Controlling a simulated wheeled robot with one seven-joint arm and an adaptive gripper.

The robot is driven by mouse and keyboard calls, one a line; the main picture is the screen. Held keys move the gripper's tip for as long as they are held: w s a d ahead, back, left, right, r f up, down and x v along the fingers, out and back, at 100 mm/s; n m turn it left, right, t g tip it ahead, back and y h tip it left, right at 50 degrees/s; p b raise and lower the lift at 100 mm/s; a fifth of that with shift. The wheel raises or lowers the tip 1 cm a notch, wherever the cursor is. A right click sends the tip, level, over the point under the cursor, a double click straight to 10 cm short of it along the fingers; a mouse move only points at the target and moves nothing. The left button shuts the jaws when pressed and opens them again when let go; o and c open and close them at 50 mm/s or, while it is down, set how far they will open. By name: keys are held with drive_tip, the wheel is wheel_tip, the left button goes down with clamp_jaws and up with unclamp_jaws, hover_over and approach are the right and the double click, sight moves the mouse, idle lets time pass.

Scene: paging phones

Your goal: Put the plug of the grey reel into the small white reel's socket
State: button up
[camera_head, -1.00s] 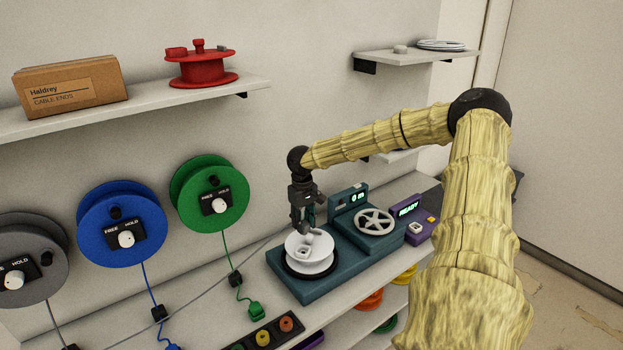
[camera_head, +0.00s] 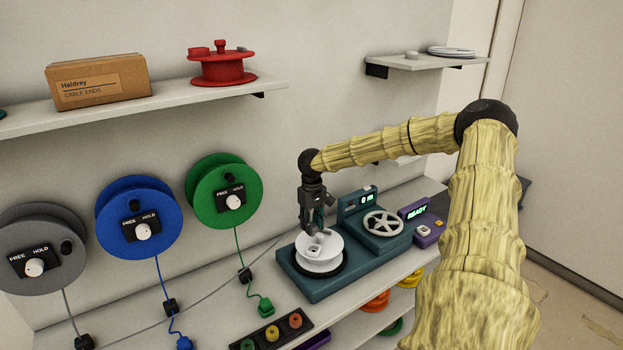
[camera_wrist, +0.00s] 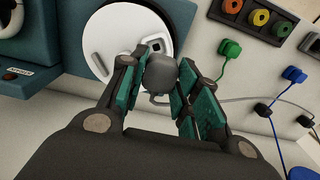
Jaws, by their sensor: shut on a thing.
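The grey reel (camera_head: 75,215) hangs on the wall at the left, with a white knob on its FREE/HOLD plate. Its thin grey cable (camera_head: 215,291) runs right across the counter to my gripper. My gripper (camera_head: 314,229) is shut on the grey plug (camera_wrist: 162,74), just over the small white reel (camera_head: 322,263).
The white reel sits on a teal machine (camera_head: 318,288) with a spoked wheel (camera_head: 383,223). A purple READY box (camera_head: 425,234) stands to its right. Blue (camera_head: 165,205) and green (camera_head: 205,207) reels hang at the left. A dark strip with coloured rings (camera_head: 272,335) lies in front.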

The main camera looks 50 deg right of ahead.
sight(313, 236)
drive_tip(key=shift+d+f+b, duration=0.25)
drive_tip(key=shift+f+b, duration=0.1)
drive_tip(key=shift+f, duration=0.55)
drive_tip(key=shift+d+f+b, duration=0.25)
drive_tip(key=shift+f+b, duration=0.15)
drive_tip(key=shift+f, duration=0.45)
drive_tip(key=shift+d+f+b, duration=0.25)
drive_tip(key=shift+f+b, duration=0.1)
drive_tip(key=shift+f, duration=0.55)
drive_tip(key=shift+a+r, duration=0.1)
drive_tip(key=shift+a+r+p, duration=0.2)
drive_tip(key=shift+a+p, duration=0.05)
drive_tip(key=shift+p, duration=0.15)
drive_tip(key=shift+a, duration=0.2)
drive_tip(key=shift+a, duration=0.1)
drive_tip(key=shift+f+b, duration=0.4)
drive_tip(key=shift+f, duration=0.25)
drive_tip(key=shift+d+f, duration=0.35)
drive_tip(key=shift+f, duration=0.1)
drive_tip(key=shift+f, duration=0.3)
